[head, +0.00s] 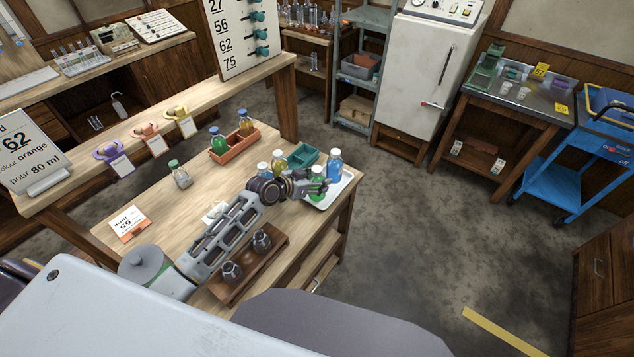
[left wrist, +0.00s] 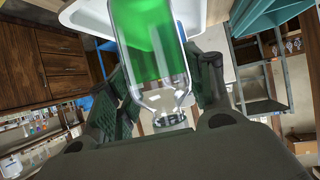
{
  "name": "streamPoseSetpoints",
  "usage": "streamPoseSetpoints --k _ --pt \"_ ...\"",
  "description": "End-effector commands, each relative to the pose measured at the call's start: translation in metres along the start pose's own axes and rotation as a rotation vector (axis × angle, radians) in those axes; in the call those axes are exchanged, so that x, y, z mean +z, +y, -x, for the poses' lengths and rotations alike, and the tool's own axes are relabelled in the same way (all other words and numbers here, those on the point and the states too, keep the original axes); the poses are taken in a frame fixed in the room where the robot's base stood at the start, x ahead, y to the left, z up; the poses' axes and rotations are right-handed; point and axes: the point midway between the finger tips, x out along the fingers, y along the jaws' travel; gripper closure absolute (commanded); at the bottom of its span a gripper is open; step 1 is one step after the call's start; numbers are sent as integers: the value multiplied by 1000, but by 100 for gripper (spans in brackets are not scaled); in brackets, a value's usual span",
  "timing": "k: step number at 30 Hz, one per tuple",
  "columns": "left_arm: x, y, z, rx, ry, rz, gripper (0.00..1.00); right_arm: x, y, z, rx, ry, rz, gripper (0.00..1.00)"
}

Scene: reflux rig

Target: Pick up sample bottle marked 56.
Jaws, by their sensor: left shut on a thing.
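My left gripper (head: 314,187) is shut on a bottle of green liquid (head: 318,175) at the right end of the wooden bench. My right gripper is not in view.
A teal tray (head: 306,153), an orange rack (head: 232,147) with two bottles and a wooden holder (head: 275,252) with dark flasks are near. A board (head: 235,40) lists 56 among numbers.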

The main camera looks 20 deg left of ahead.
Motion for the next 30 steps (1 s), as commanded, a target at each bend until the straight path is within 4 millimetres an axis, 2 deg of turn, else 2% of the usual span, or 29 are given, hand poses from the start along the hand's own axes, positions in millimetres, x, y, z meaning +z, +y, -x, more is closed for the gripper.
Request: streamPoseSetpoints --k 18,24,30 --pt "-71 0 38 -1 5 -3 84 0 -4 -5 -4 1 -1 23" --pt "-83 0 45 -1 3 -2 84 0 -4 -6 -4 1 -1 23" --pt "-85 0 46 -1 3 -1 84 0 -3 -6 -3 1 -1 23"
